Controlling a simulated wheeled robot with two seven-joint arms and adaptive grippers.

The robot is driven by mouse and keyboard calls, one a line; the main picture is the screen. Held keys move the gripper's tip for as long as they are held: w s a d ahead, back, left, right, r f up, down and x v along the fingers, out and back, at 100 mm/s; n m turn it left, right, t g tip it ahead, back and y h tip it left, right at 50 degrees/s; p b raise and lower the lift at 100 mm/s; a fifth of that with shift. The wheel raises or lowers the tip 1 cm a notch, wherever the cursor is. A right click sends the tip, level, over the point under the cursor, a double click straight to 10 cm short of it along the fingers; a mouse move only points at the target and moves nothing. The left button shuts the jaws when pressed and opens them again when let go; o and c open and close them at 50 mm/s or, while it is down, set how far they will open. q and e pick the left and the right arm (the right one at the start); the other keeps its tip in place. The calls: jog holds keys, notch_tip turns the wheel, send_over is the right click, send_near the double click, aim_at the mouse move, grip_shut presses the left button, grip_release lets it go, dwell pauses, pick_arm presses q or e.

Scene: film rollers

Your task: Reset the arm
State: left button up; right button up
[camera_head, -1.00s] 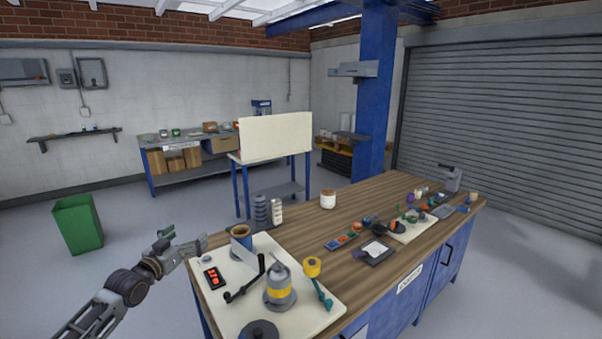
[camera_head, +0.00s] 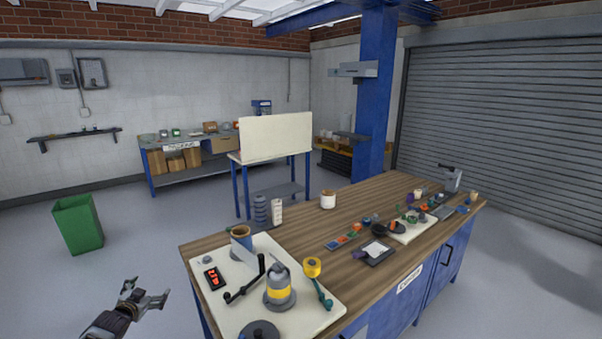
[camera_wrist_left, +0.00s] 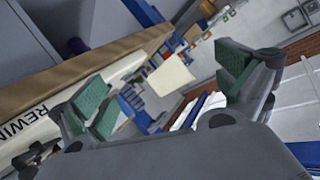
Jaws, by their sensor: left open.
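My left gripper (camera_head: 146,294) is at the lower left of the head view, out over the floor and to the left of the workbench. Its fingers are spread apart and nothing is between them. In the left wrist view the gripper (camera_wrist_left: 170,85) shows two green finger pads wide apart, with the room tilted behind them. The wooden workbench (camera_head: 300,225) stands to the right of the gripper, and the gripper does not touch it. My right gripper is not in view.
A white board (camera_head: 235,315) on the bench's near end carries a grey and yellow device (camera_head: 279,292), a red-lit display (camera_head: 214,278) and a blue cup (camera_head: 241,238). A green bin (camera_head: 78,224) stands on the floor at left. The floor between bin and bench is clear.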

pick_arm(q)
jog(key=s+a+f+g, duration=0.1)
jog(key=s+f, duration=0.3)
jog(key=f, duration=0.3)
jog(key=s+f+g+y+p, duration=0.1)
jog(key=s+f+g, duration=0.1)
jog(key=s+f, duration=0.35)
jog(key=s+a+f+g, duration=0.1)
jog(key=s+f, duration=0.1)
jog(key=f, duration=0.6)
jog(key=s+d+f+g+p, duration=0.1)
jog(key=s+d+f+g, duration=0.15)
jog(key=s+f, duration=0.55)
jog(key=s+d+f+g+p, duration=0.1)
jog(key=s+d+f, duration=0.3)
jog(key=s+f, duration=0.45)
jog(key=s+d+f+g+h+p, duration=0.1)
jog(key=s+d+f, duration=0.2)
jog(key=s+d, duration=0.4)
jog(key=s+d+f+g+h+p, duration=0.1)
jog(key=s+d, duration=0.7)
jog(key=s, duration=0.9)
jog(key=s+d+f+n+g+p, duration=0.1)
jog(key=s+d+f+g+p, duration=0.1)
jog(key=s+d, duration=0.6)
jog(key=s+f+g, duration=0.1)
jog(key=s+f, duration=0.1)
jog(key=s, duration=0.2)
jog(key=shift+s+f+h, duration=0.3)
jog(key=shift+s+h, duration=0.1)
